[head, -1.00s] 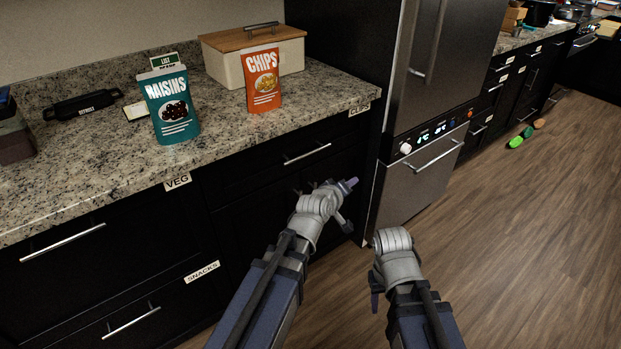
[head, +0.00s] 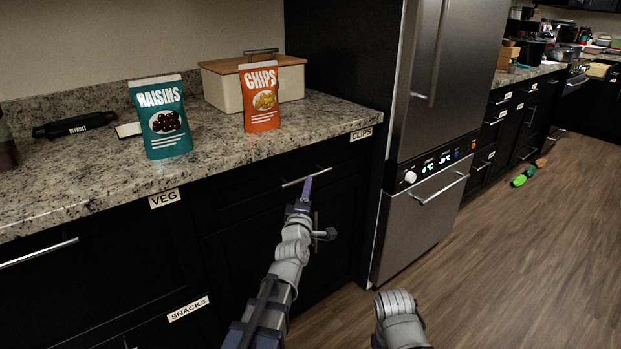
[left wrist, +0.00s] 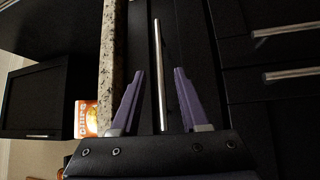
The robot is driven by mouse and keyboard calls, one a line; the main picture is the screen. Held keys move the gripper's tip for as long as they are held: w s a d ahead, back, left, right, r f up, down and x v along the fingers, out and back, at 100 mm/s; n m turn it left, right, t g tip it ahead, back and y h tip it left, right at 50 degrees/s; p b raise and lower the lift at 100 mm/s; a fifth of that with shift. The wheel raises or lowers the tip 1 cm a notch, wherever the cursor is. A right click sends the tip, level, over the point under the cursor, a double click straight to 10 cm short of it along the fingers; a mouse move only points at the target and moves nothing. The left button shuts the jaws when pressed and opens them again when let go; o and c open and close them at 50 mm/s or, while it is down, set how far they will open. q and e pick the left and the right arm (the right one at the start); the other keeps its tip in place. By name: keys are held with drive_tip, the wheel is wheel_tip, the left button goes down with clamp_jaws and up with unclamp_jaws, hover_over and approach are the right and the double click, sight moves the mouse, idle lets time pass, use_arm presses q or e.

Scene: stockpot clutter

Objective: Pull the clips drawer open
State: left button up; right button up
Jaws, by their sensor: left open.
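The clips drawer (head: 255,193) is a black front under the granite counter, below the CLIPS label (head: 361,134), and looks closed. Its bar handle (head: 321,172) is partly hidden by my left gripper (head: 306,187), which reaches up to it from below. In the left wrist view the handle (left wrist: 160,75) runs upright in the picture between the two purple fingers of my open left gripper (left wrist: 159,71). I see gaps on both sides, and no grip on the bar. Only part of my right arm shows at the bottom of the head view; its fingers are out of sight.
A teal raisins bag (head: 162,120), an orange chips bag (head: 261,98) and a wood-lidded box (head: 222,84) stand on the counter (head: 90,185). The steel fridge (head: 425,225) is close on the right. Open floor (head: 500,270) lies beyond it.

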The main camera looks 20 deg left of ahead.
sight(311, 175)
use_arm(q)
drive_tip(key=w, duration=0.4)
drive_tip(key=w+r, duration=0.1)
drive_tip(key=w, duration=0.1)
drive_tip(key=shift+w+a+p, duration=0.25)
drive_tip(key=shift+a+p, duration=0.1)
drive_tip(key=shift+p, duration=0.05)
drive_tip(key=shift+c, duration=0.3)
clamp_jaws()
idle(0.6)
